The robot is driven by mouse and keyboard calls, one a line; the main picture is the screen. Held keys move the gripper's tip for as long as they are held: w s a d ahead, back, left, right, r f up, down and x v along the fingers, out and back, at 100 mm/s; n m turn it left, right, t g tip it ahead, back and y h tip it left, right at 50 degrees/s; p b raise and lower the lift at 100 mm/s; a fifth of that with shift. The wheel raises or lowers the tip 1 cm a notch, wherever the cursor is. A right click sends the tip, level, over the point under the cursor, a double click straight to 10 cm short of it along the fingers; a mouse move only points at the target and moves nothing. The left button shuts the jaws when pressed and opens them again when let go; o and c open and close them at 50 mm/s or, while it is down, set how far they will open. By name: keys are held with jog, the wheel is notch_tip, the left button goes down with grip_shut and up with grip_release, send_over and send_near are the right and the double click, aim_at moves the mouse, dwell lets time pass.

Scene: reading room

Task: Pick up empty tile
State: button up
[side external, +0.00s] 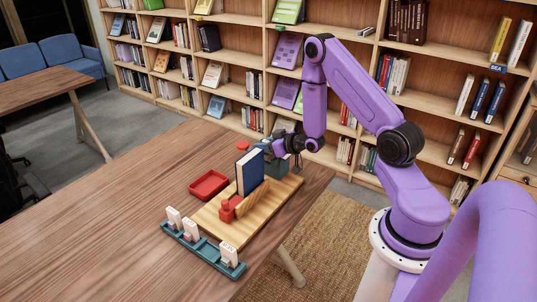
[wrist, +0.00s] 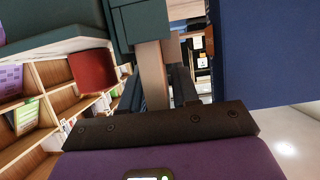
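Several small white tiles stand upright in a teal rack (side external: 205,253) at the table's near edge in the side view: a left tile (side external: 173,216), a middle tile (side external: 190,229) and a right tile (side external: 228,254). Marks on them are too small to tell which is empty. My gripper (side external: 291,152) is at the far end of the wooden board, behind the blue book and well away from the rack. In the wrist view, a pale wooden strip (wrist: 151,75) shows by the fingers. Whether they are open or touch it is unclear. No tile shows there.
A blue book (side external: 249,173) stands on the wooden board (side external: 208,219), beside a red piece (side external: 228,210). A dark green block (side external: 279,168) sits behind it, near my gripper. A red tray (side external: 208,185) lies left of the board. The table's left side is clear. Bookshelves stand behind.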

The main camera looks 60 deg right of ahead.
grip_shut()
